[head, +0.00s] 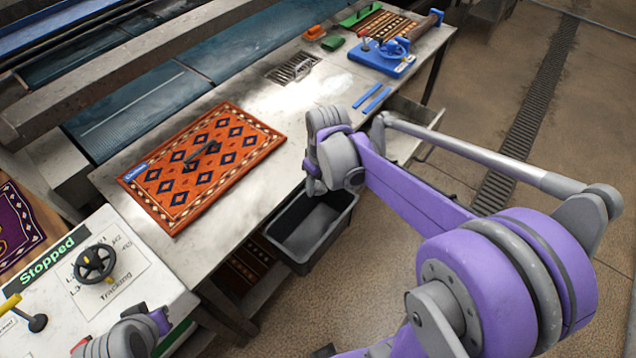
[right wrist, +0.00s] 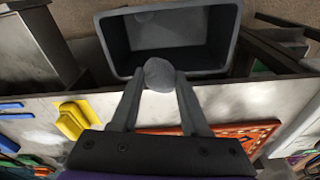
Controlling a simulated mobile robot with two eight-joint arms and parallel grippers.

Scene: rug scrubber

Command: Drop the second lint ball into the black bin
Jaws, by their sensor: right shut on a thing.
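My right gripper (right wrist: 157,82) is shut on a grey lint ball (right wrist: 158,71), held between its fingertips. In the right wrist view the ball shows against the near rim of the black bin (right wrist: 118,52). The bin is also in the head view (head: 325,238), below the front edge of the table, with its top open. A faint pale patch shows inside the bin; I cannot tell what it is. In the head view my right wrist is above the table edge by the bin, and it hides the fingers and ball. Part of my left arm shows at the bottom left; its jaws are not clear.
An orange patterned rug (head: 200,165) lies flat on the metal table (head: 290,110), with a dark slim object on it. Blue strips (head: 372,97), a blue tool base (head: 380,60) and a metal grate (head: 292,68) are farther back. A control panel (head: 95,280) reading "Stopped" is at lower left.

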